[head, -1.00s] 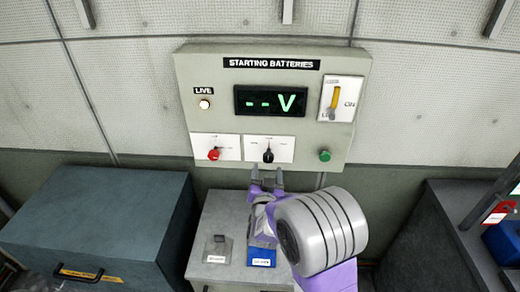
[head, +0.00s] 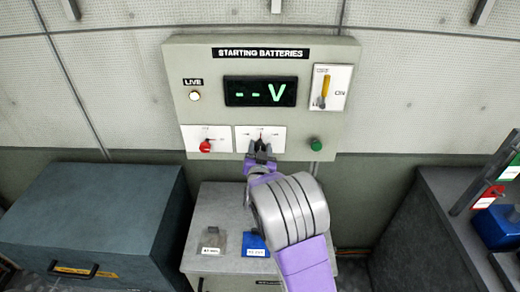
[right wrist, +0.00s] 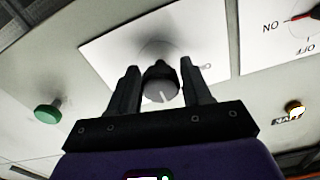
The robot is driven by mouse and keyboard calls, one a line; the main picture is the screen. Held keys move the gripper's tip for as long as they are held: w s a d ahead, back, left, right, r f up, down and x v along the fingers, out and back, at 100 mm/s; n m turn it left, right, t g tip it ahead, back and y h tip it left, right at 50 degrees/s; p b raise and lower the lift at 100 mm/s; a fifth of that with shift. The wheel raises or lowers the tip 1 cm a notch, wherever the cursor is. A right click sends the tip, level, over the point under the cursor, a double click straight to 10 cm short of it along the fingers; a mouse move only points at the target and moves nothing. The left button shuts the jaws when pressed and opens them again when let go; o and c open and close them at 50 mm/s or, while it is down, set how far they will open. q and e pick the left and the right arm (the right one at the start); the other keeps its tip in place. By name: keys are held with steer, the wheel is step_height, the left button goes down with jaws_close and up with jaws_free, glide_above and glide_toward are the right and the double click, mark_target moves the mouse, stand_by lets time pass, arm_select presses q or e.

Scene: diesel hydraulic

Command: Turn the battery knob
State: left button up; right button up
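The battery panel (head: 335,50) is on the wall, with a "STARTING BATTERIES" label and a green display (head: 260,92) reading "-- V". The black battery knob (right wrist: 162,80) sits on a white plate (head: 243,135) at the panel's lower middle. My right gripper (head: 261,151) is at this knob, which it partly hides in the head view. In the right wrist view the gripper's fingers (right wrist: 162,85) stand apart on either side of the knob, with gaps visible at both sides. My left gripper is not in view.
A red knob (head: 205,146) is left of the black knob, a green button (head: 315,144) right, and a yellow-handled lever switch (head: 325,90) above right. A grey cabinet (head: 215,200) stands below, a blue-grey chest (head: 100,205) at left, a dark bench (head: 440,200) at right.

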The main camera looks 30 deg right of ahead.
steer(key=c, duration=0.7)
steer(key=shift+o, duration=0.2)
steer(key=shift+n, duration=0.3)
steer(key=n+p, duration=0.3)
steer(key=n, duration=0.2)
steer(key=shift+r+n, duration=0.1)
steer(key=shift+n, duration=0.2)
steer(key=n+p, duration=0.2)
steer(key=n, duration=0.3)
steer(key=shift+n+p, duration=0.3)
steer(key=shift+p, duration=0.1)
steer(key=shift+d, duration=0.1)
steer(key=shift+s, duration=0.1)
steer(key=o, duration=1)
steer(key=shift+o, duration=0.2)
